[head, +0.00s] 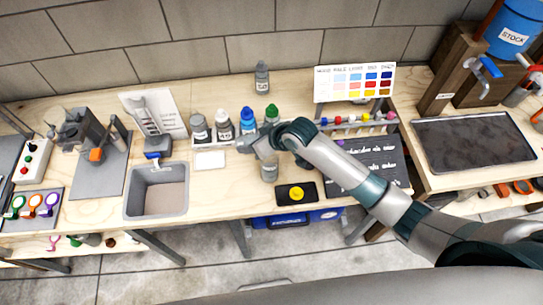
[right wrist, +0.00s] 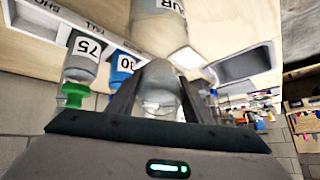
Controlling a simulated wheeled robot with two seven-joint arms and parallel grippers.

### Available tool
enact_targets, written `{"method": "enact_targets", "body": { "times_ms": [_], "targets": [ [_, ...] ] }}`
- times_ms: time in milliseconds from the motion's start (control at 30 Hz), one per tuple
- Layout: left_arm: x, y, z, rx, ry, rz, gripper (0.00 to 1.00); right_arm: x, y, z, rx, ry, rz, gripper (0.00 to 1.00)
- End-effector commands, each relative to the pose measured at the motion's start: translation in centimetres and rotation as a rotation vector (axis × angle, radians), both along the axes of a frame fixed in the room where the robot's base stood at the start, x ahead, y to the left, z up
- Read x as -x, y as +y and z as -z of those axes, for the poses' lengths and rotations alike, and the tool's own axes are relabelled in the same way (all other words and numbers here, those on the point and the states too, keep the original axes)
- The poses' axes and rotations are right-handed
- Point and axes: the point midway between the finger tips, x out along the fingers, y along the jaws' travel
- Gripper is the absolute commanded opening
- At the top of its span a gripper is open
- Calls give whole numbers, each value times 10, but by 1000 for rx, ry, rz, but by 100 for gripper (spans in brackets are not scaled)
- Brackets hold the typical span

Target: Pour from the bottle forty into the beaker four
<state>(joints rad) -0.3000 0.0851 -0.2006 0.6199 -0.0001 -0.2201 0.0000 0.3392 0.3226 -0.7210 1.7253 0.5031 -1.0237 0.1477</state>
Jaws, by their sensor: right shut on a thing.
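My right gripper (head: 262,146) is above the front middle of the wooden table. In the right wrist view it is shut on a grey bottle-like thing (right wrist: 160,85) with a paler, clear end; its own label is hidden. Just beyond the fingertips is a pale cylinder (right wrist: 158,22) with a label ending in "UR", fitting beaker four. In the head view a greyish vessel (head: 269,169) shows just below the gripper; I cannot tell whether it is held or standing. A row of bottles is behind, including a grey-capped one (head: 199,128). I cannot read "40" on any. My left gripper is not in view.
A white-capped bottle (head: 222,124), a blue-capped bottle (head: 248,122) and a green-capped bottle (head: 271,114) stand close behind the gripper. A dark pad with a yellow disc (head: 297,194) lies at the front edge. A sink (head: 157,193) is at left, a colour chart (head: 354,82) behind.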

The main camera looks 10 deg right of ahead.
Motion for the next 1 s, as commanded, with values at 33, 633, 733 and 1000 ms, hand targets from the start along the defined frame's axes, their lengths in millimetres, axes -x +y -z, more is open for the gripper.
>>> {"method": "enact_targets", "body": {
  "times_ms": [33,633,733,1000],
  "targets": [
    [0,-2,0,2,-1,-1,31,0,2,-2,-4,-4,-1,10],
    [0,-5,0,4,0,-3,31,3,10,-5,-38,-39,-4,10],
    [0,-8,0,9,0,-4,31,4,12,-5,-44,-45,-5,10],
    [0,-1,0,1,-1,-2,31,6,15,-6,-61,-60,-6,10]
  ]
}}
